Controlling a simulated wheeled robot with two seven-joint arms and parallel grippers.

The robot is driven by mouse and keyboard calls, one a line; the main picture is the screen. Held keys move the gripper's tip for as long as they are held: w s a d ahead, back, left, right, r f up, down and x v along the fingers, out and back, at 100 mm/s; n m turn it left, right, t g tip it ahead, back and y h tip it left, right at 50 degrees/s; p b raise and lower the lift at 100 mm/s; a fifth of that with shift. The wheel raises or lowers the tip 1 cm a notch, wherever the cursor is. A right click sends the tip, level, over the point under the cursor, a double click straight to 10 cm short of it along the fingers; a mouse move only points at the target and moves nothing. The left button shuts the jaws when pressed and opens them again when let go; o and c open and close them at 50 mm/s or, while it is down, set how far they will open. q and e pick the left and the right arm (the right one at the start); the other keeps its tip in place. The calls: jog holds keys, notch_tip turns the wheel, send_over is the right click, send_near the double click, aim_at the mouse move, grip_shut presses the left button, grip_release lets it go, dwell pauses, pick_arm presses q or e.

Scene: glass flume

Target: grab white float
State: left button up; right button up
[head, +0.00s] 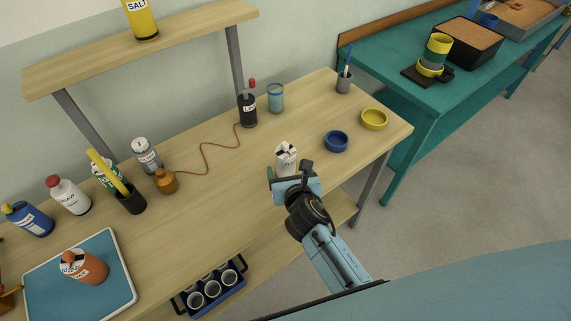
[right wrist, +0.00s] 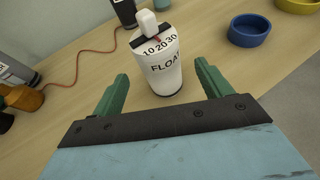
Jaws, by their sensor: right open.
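The white float (head: 285,158) stands upright on the wooden table, with a dark band near its top. It also shows in the right wrist view (right wrist: 158,62), with "10 20 30" and "FLOAT" lettering. My right gripper (right wrist: 160,85) is open. Its two green fingers lie on either side of the float's lower part, with the float a little beyond the fingertips and room between. In the head view my right gripper (head: 287,178) is right in front of the float. My left gripper is not in view.
A blue bowl (head: 336,141) and a yellow bowl (head: 374,119) stand right of the float. A black bottle (head: 248,108) with a red cord and a teal jar (head: 275,97) stand behind. Several bottles are at the left, near a blue tray (head: 112,245). The table front between is clear.

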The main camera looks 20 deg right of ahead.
jog(key=b+x, duration=0.1)
jog(key=x, duration=0.4)
jog(key=shift+w+f, duration=0.2)
jog(key=shift+w, duration=0.1)
jog(key=c, duration=1.1)
